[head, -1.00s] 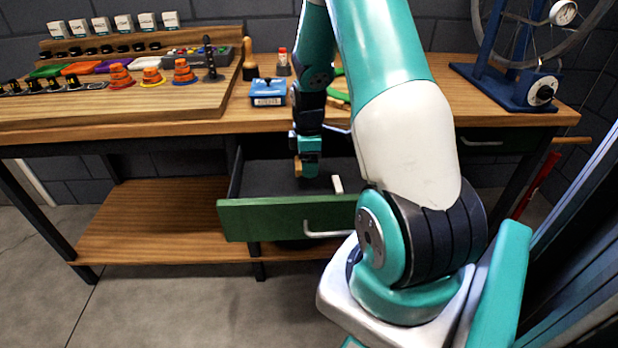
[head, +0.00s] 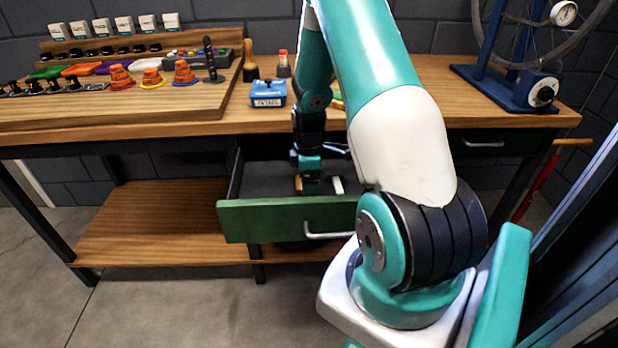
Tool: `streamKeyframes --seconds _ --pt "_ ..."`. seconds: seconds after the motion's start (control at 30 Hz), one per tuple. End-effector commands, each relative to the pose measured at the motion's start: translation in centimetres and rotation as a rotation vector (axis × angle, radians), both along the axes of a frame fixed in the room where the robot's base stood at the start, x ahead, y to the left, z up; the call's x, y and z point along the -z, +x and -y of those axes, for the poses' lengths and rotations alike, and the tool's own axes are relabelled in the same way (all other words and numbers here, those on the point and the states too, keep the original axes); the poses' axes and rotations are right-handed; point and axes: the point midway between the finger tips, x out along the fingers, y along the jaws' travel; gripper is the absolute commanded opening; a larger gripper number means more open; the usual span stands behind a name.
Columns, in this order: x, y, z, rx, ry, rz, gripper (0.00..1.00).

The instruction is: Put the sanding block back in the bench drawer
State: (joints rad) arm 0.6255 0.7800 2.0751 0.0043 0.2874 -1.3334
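The green-fronted bench drawer (head: 275,220) is pulled open below the bench top. My gripper (head: 309,188) points down inside it, low behind the front panel. A small tan block (head: 298,184), which looks like the sanding block, shows at the left side of my gripper's fingers and appears held in them. Most of the block is hidden by the fingers. The drawer front may hide its lower edge, and I cannot tell whether it touches the drawer floor.
A small white item (head: 338,185) lies in the drawer, right of my gripper. A blue box (head: 268,93) stands on the bench top (head: 235,118) above the drawer. A blue wheel stand (head: 505,88) is at the right. The drawer's left part is clear.

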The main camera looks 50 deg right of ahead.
Motion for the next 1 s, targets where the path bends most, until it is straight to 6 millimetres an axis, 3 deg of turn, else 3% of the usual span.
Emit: streamKeyframes --seconds 0.27,0.37,0.7,1.0 --pt "-0.7 0.0 0.0 0.000 -0.001 0.001 0.91" --pt "-2.0 0.1 0.1 0.000 -0.002 0.003 0.91" --pt "-9.4 0.1 0.0 0.000 -0.002 0.003 0.91" --pt "-12.3 0.1 0.0 0.000 -0.001 0.001 0.91"
